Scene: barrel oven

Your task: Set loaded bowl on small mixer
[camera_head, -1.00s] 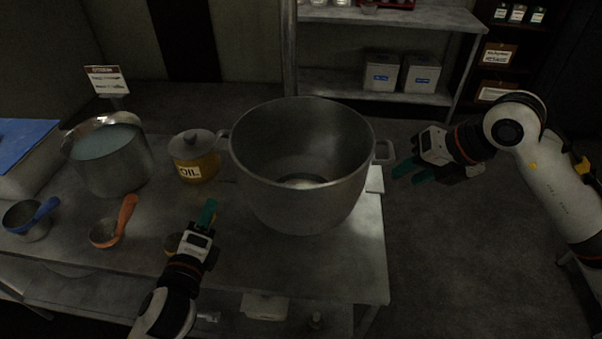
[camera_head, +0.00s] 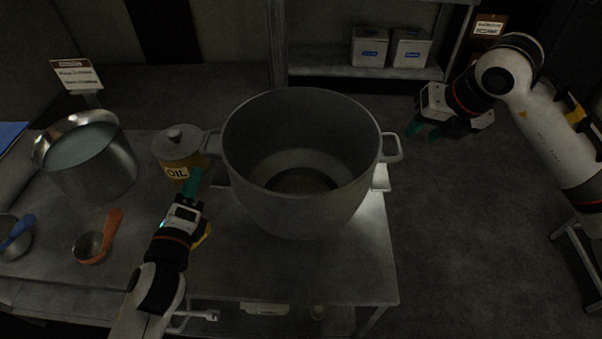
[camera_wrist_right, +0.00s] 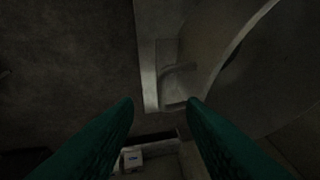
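A large grey metal bowl (camera_head: 300,215) with a handle on each side stands upright on the table in the head view. Something brownish (camera_head: 302,182) shows at its bottom. My left gripper (camera_head: 193,183) is just left of the bowl, below its left handle (camera_head: 211,142). Its green fingers overlap, so I cannot tell whether they are apart. My right gripper (camera_head: 426,131) is right of the bowl's right handle (camera_head: 392,147), apart from it. In the right wrist view its fingers (camera_wrist_right: 160,104) are spread and empty, with a handle (camera_wrist_right: 178,69) beyond them. I cannot identify a small mixer.
A yellow oil pot (camera_head: 178,172) stands beside the left gripper. A steel pot (camera_head: 95,178) of pale contents and a cup with an orange handle (camera_head: 93,247) are further left. A shelf with white boxes (camera_head: 390,46) is behind. Floor right of the table is open.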

